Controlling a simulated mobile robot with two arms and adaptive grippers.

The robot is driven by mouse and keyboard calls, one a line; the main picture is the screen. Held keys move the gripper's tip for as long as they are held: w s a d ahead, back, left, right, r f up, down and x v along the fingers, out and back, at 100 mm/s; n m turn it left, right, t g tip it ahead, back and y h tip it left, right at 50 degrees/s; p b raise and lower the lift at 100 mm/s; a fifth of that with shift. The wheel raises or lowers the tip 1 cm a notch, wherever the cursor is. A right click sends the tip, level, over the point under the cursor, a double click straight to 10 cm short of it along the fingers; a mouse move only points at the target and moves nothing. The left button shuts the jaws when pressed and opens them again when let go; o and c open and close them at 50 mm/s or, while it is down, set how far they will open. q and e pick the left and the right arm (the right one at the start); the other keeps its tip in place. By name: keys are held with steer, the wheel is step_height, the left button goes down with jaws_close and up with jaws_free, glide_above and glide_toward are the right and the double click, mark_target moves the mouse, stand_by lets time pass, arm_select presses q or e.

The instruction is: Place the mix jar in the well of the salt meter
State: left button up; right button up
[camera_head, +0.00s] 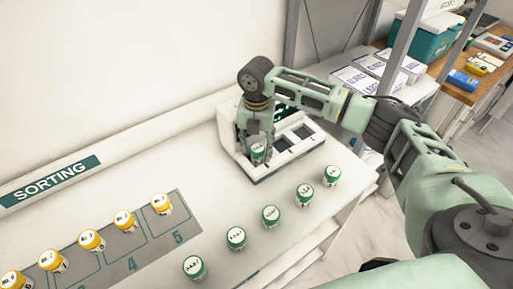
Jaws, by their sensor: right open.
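The white device with dark square openings, which I take as the salt meter (266,172), stands against the wall at the back centre. A green-lidded jar (258,152), likely the mix jar, is upright at its left opening. The jar's lower part is hard to see, so I cannot tell how deep it sits. My right gripper (257,146) points down right at this jar, with its fingers open about it. The two openings to the right look empty. My left gripper is not in view.
Several green-lidded jars (270,216) stand in a diagonal row along the table's front edge. Several yellow-lidded jars (92,240) stand by a grey numbered mat (150,245) at left, below a SORTING sign (50,181). A shelf with white boxes (378,68) is behind my right arm.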

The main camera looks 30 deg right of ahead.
mark_target(256, 147)
step_height(256, 147, up, 11)
steer(key=b, duration=0.2)
